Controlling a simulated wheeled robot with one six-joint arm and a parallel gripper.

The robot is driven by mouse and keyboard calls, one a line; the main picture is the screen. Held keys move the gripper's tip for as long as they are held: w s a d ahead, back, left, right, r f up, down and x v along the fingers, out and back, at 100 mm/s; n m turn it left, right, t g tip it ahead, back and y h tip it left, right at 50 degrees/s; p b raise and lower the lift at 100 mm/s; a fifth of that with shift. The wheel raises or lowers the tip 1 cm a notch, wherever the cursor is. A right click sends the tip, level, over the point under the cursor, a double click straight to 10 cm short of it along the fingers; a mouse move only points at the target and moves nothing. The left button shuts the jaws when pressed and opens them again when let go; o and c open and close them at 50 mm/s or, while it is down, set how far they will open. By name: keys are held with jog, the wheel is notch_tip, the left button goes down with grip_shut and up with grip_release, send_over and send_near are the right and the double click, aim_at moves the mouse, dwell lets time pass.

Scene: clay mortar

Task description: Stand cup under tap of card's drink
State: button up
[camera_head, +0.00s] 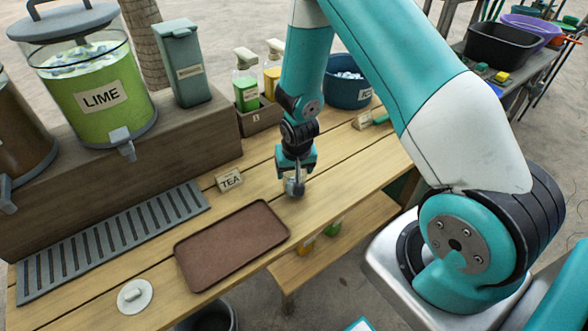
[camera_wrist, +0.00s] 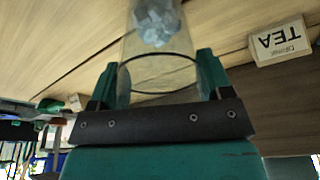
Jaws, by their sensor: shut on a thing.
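My gripper (camera_head: 294,180) is shut on a clear cup (camera_wrist: 160,76), low over the right part of the wooden counter. In the wrist view the cup sits between both fingers, with pale ice-like lumps inside. In the head view the cup is mostly hidden by the gripper; I cannot tell whether it touches the counter. The drink card (camera_head: 229,180) reads TEA and stands left of my gripper; it also shows in the wrist view (camera_wrist: 280,43). A green LIME dispenser (camera_head: 105,112) has a grey tap (camera_head: 122,143). A brown dispenser (camera_head: 22,140) at the left edge has a tap (camera_head: 6,197); its label is out of view.
A slotted grey drip grate (camera_head: 115,240) lies below the dispensers' wooden riser (camera_head: 195,150). A brown tray (camera_head: 232,245) and a white round disc (camera_head: 135,296) lie in front. Bottles in a caddy (camera_head: 258,117), a grey-green bin (camera_head: 183,65) and a blue tub (camera_head: 347,88) stand behind.

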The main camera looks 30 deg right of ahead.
jog(key=shift+f, duration=0.35)
jog(key=shift+f, duration=0.2)
jog(key=o, duration=1)
jog(key=shift+c, duration=0.2)
jog(key=shift+r, duration=0.1)
